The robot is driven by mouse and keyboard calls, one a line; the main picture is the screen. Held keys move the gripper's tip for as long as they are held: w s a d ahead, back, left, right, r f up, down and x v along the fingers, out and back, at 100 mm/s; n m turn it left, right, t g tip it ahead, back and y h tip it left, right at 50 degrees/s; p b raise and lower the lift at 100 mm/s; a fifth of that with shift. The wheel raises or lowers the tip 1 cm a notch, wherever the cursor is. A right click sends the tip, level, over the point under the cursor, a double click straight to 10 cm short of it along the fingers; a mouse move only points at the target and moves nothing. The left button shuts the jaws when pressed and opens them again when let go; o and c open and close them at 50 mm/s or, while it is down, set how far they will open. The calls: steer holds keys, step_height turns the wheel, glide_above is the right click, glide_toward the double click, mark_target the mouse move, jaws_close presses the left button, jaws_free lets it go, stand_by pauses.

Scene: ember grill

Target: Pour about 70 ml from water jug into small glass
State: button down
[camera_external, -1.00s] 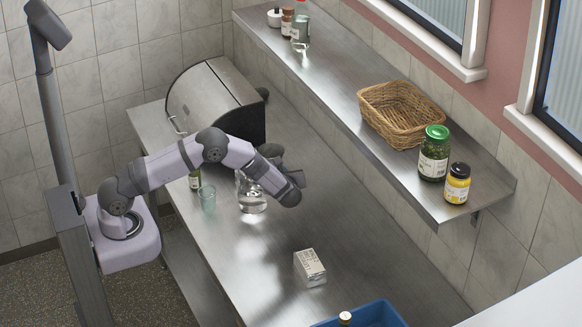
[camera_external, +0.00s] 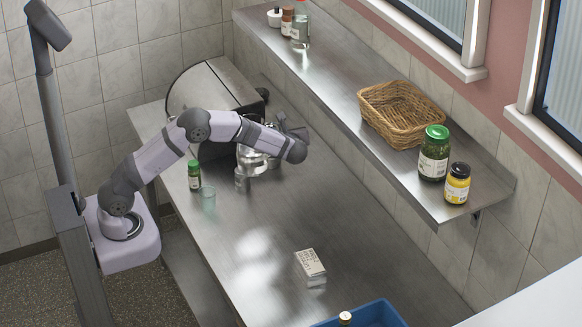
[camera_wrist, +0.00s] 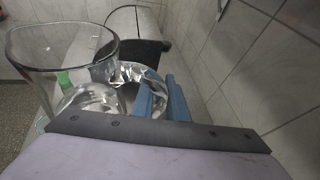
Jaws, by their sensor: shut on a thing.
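The clear water jug (camera_external: 251,161) is raised above the steel counter, near the grill box. My gripper (camera_external: 273,158) is shut on its handle, on the jug's right side. In the wrist view the jug (camera_wrist: 60,50) fills the left part, looking about upright, and its curved handle passes between my blue fingers (camera_wrist: 165,98). Clear liquid seems to show low in the jug. The small greenish glass (camera_external: 208,197) stands upright on the counter, left of and below the jug in the picture. I cannot tell whether it holds liquid.
A green-capped bottle (camera_external: 194,176) stands beside the small glass. A small clear item (camera_external: 241,180) stands below the jug. The metal grill box (camera_external: 215,85) is behind. A white carton (camera_external: 310,264) and blue bin (camera_external: 372,315) lie nearer. The shelf (camera_external: 335,85) borders the right. Mid-counter is clear.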

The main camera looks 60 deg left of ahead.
steer(key=s+a+n+g+b, duration=0.15)
steer(key=a+n+g, duration=0.45)
steer(key=a, duration=0.7)
steer(key=shift+m+g, duration=0.3)
steer(key=shift+g, duration=0.1)
step_height(320, 180, down, 5)
steer(key=shift+w+d+f+b, duration=0.1)
steer(key=shift+d+b, duration=0.05)
steer(key=shift+b, duration=0.2)
